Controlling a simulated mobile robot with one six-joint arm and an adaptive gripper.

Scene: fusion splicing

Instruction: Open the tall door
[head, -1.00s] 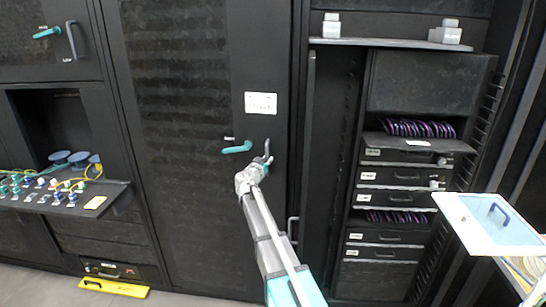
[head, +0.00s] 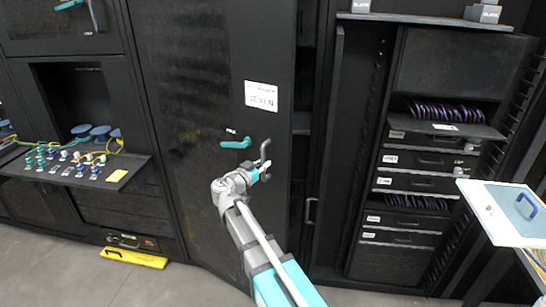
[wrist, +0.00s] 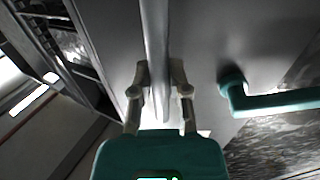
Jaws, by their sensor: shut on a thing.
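The tall door (head: 185,90) is a dark panel left of centre in the head view, with a white label (head: 261,96). It stands ajar, with a dark gap along its right edge. It bears a teal lever handle (head: 236,143) and, to its right, a grey pull handle (head: 265,150). My gripper (head: 264,168) is at the lower part of the pull handle. In the wrist view my gripper (wrist: 160,78) has its fingers on both sides of the grey bar (wrist: 154,35) and is shut on it. The teal lever (wrist: 270,98) lies to the right there, apart from the fingers.
An open rack (head: 425,180) with drawers and purple coils stands to the right. A white tray (head: 495,225) juts out at far right. A shelf of small coloured parts (head: 80,170) is at left, with a yellow object (head: 135,258) on the floor below.

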